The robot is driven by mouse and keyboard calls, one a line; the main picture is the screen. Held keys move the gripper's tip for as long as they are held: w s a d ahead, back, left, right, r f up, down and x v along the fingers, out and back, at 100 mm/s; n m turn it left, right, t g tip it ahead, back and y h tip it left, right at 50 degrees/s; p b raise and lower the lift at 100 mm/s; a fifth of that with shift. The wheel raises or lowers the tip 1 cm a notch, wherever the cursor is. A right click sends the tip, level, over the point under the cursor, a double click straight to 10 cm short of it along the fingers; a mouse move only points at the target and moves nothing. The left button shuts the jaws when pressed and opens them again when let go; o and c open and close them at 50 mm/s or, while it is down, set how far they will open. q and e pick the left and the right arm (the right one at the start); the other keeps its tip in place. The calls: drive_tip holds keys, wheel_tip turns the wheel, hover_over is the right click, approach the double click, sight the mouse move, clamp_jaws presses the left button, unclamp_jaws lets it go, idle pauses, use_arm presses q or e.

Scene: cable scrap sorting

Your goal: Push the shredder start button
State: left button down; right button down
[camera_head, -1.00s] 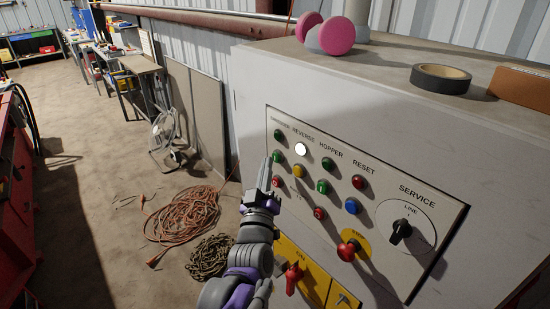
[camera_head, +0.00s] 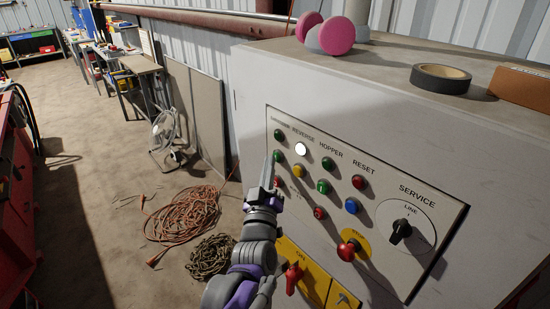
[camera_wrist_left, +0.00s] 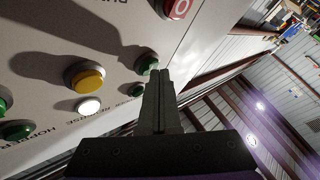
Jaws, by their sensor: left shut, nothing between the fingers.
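The control panel (camera_head: 335,232) has a column under the SHREDDER label with a green lamp (camera_head: 279,134), a green button (camera_head: 278,156) and a red button (camera_head: 277,182). My left gripper (camera_head: 267,168) is shut and empty, its fingertips just left of the green button. In the left wrist view the shut fingers (camera_wrist_left: 156,75) overlap the edge of the green button (camera_wrist_left: 146,64). I cannot tell whether they touch it. The green lamp (camera_wrist_left: 134,89) and the red button (camera_wrist_left: 178,8) show beside them. My right gripper is out of view.
The white lamp (camera_head: 300,149) and yellow button (camera_head: 299,171) are close to the right. A red mushroom stop button (camera_head: 347,250) sits lower on the panel. An orange cable coil (camera_head: 185,215) and a chain (camera_head: 211,257) lie on the floor to the left.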

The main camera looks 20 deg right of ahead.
use_arm(q)
drive_tip(key=shift+d, duration=0.15)
idle(0.4)
drive_tip(key=shift+s+a, duration=0.25)
drive_tip(key=shift+a, duration=0.55)
drive_tip(key=shift+a, duration=0.1)
drive_tip(key=a, duration=0.1)
drive_tip(key=s+a, duration=0.1)
drive_tip(key=a, duration=0.2)
drive_tip(key=shift+s+a+p, duration=0.25)
drive_tip(key=shift+s+p, duration=0.05)
drive_tip(key=shift+s, duration=0.05)
idle(0.4)
